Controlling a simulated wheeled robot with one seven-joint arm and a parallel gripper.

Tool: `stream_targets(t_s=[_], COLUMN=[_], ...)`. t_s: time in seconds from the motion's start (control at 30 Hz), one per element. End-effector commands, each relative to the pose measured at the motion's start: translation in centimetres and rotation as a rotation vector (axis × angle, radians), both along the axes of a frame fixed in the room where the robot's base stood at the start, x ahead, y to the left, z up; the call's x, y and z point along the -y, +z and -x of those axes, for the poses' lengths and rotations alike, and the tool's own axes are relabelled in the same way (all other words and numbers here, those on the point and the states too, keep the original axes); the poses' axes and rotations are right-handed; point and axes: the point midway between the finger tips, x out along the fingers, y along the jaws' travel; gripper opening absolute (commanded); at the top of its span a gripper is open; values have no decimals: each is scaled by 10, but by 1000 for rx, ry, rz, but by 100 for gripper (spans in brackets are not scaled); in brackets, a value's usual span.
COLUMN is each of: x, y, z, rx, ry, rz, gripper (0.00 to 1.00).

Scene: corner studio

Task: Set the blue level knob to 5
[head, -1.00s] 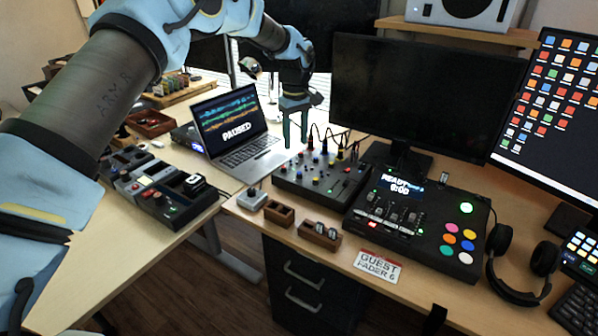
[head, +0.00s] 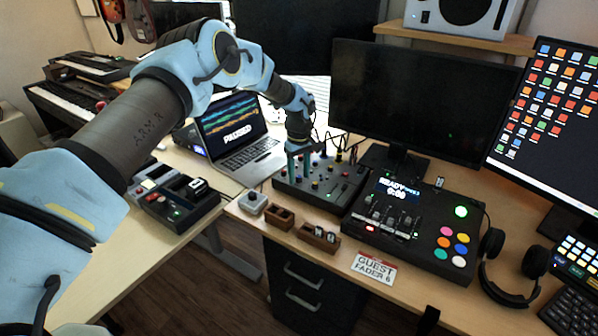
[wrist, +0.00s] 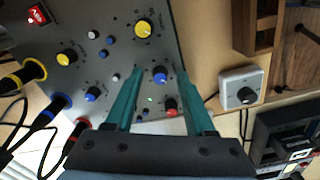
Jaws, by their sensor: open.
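The mixer with several coloured knobs (head: 334,200) lies on the desk in front of the dark monitor. In the wrist view a blue knob with a pale pointer mark (wrist: 160,74) sits on its grey panel (wrist: 105,62), between my finger tips. My gripper (wrist: 161,80) is open, with one teal finger on each side of that knob; I cannot tell whether they touch it. Another blue knob (wrist: 92,94) is to the left. The scale numbers are too small to read. In the head view my gripper (head: 299,177) points down over the mixer's left part and hides knobs there.
Cables are plugged in at the panel's far side. A grey box with a knob (head: 252,202) and wooden holders stand beside the mixer. The laptop (head: 240,138) is behind left.

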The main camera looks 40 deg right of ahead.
Motion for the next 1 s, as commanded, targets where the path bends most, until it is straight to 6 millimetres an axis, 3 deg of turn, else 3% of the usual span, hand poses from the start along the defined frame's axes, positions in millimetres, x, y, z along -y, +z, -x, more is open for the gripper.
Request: stream_targets(t_s=[0.17, 0.63, 1.0], x=[0, 0, 0], y=[0, 0, 0], z=[0, 0, 0], rx=[0, 0, 0], ry=[0, 0, -1], rz=[0, 0, 0], gripper=[55, 2, 0])
